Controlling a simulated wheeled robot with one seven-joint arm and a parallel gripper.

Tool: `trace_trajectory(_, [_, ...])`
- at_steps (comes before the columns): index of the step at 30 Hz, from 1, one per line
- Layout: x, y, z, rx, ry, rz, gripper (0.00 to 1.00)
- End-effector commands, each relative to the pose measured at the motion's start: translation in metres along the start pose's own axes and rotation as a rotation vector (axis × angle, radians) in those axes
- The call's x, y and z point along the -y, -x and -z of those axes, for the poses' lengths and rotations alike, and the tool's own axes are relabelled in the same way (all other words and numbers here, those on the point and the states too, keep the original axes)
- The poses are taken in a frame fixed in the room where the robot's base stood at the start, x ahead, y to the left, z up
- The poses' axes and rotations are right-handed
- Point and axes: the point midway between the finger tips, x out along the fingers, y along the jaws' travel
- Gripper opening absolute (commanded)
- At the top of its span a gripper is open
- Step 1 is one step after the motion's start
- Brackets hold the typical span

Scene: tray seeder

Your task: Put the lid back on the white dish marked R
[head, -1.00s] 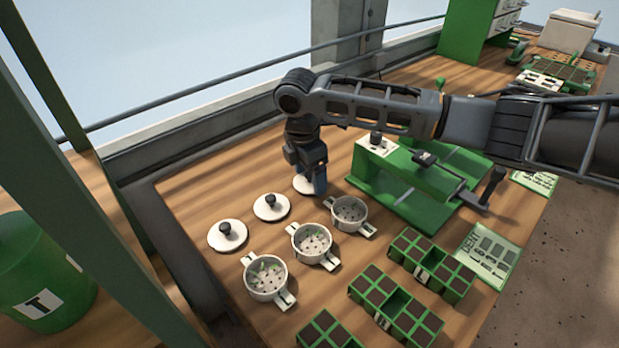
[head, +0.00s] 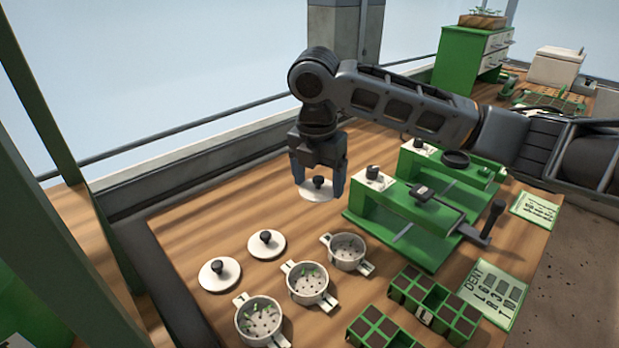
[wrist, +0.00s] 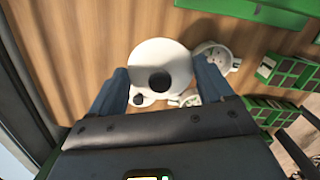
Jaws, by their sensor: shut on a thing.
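My gripper (head: 318,182) is shut on a white round lid (head: 318,194) with a black knob, its fingers at opposite sides of the rim. It holds the lid above the bench; the lid also shows between the fingers in the wrist view (wrist: 160,55).
Two more lids (head: 209,279) (head: 256,248) lie on the bench left of the dishes. A green seeder (head: 400,245) with a crank stands right. Green cell trays (head: 420,320) and a card (head: 493,290) lie at the front right. Bare wood lies left of the held lid.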

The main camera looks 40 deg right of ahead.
Motion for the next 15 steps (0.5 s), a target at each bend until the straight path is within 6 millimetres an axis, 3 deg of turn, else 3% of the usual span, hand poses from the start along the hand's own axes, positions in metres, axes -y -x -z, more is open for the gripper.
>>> trace_trajectory(9, [0.050, 0.001, 0.027, 0.004, 0.647, -0.072, 0.51])
trace_trajectory(15, [0.073, 0.002, 0.043, 0.008, 0.934, -0.103, 0.51])
